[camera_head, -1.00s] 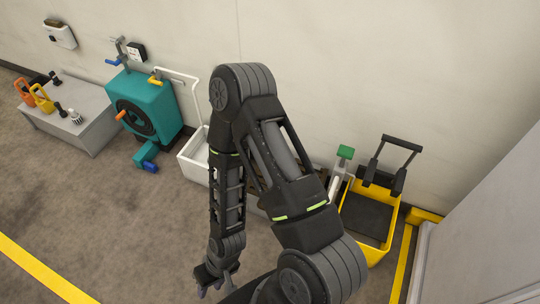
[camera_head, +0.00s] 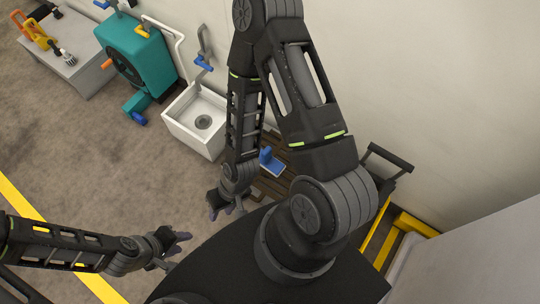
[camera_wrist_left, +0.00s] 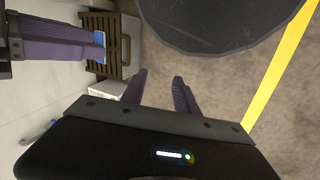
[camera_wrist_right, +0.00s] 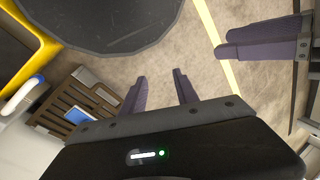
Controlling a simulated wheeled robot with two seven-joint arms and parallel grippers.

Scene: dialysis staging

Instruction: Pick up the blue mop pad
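A small blue piece, apparently the blue mop pad (camera_head: 272,163), lies on a brown slatted wooden rack (camera_head: 270,187), partly behind my right arm. It shows as a blue patch with a pale edge in the right wrist view (camera_wrist_right: 78,118), and as a small blue patch in the left wrist view (camera_wrist_left: 99,38). My right gripper (camera_head: 227,211) hangs left of the rack, fingers apart and empty, not touching the pad. My left gripper (camera_head: 181,247) is farther left over the floor, also open and empty. Both show dark purple fingers in their wrist views.
A white sink basin (camera_head: 200,119) stands left of the rack, then a teal hose reel (camera_head: 140,55) and a grey bench (camera_head: 75,55). The wall runs behind. The floor at left is open.

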